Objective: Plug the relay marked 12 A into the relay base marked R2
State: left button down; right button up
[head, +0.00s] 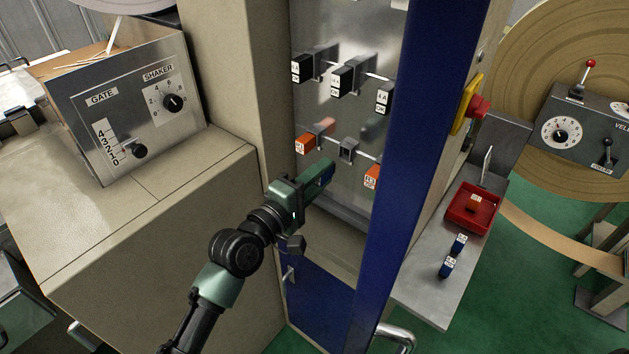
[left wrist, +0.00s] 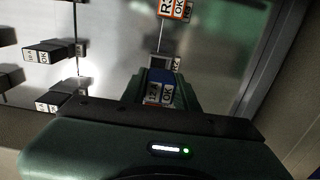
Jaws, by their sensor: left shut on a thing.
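My left gripper (head: 316,180) is shut on a blue relay (head: 325,170) inside the open cabinet. In the left wrist view the relay (left wrist: 159,91) shows between the fingers; its labels seem to read 12 A and OK. An empty grey relay base (head: 347,150) sits on the lower rail, just beyond the held relay in the head view. It also shows in the left wrist view (left wrist: 166,63), right ahead of the relay. I cannot read the base's mark, nor tell if the relay touches it. My right gripper is not in view.
Orange relays (head: 306,143) (head: 371,177) flank the empty base. Black relays (head: 343,79) fill the upper rail. The blue cabinet post (head: 410,150) stands right of my arm.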

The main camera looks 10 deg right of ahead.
pick_arm(q)
jog(key=shift+b+x, duration=0.4)
jog(key=shift+x, duration=1.3)
jog(key=shift+p, duration=0.3)
dwell(0.4)
jog(key=shift+b+x, duration=0.45)
jog(key=shift+x, duration=0.7)
jog(key=c, duration=1)
grip_release()
jog(key=b+v, duration=0.1)
jog(key=v, duration=0.5)
jog(key=shift+s+a+f, duration=0.1)
jog(key=shift+s+a, duration=0.1)
jog(key=shift+a, duration=0.05)
jog(key=shift+s+a, duration=0.35)
jog(key=shift+a, duration=0.05)
